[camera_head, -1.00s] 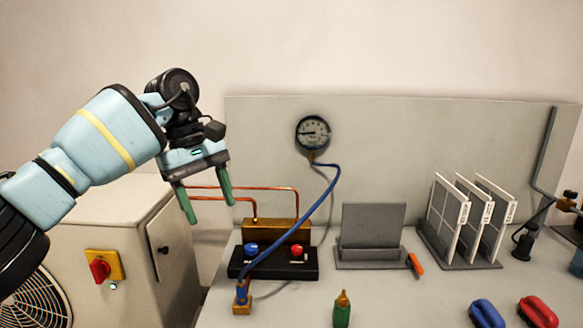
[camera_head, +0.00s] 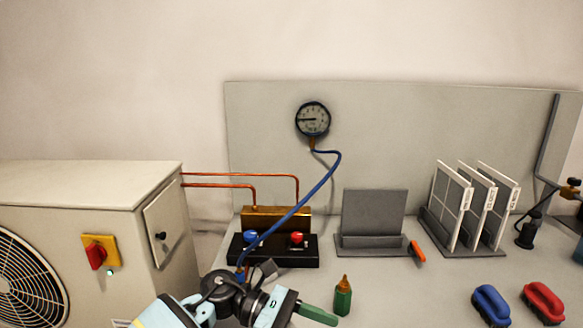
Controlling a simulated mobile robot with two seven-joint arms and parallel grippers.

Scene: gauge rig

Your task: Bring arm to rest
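My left arm comes in at the bottom of the head view. Its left gripper (camera_head: 318,316) is low at the bottom edge, pointing right, just left of and below the green bottle with the orange tip (camera_head: 343,298). One green finger shows; the other is hidden or out of the frame, so its opening cannot be told. I see nothing held in the visible part. My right gripper is not in view.
A black manifold block (camera_head: 300,257) with blue and red knobs stands behind my wrist. The gauge (camera_head: 312,119) is on the back panel. A grey holder (camera_head: 372,245), a filter rack (camera_head: 462,243), a blue brush (camera_head: 491,305) and a red brush (camera_head: 543,302) are further right. A cabinet (camera_head: 80,200) stands left.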

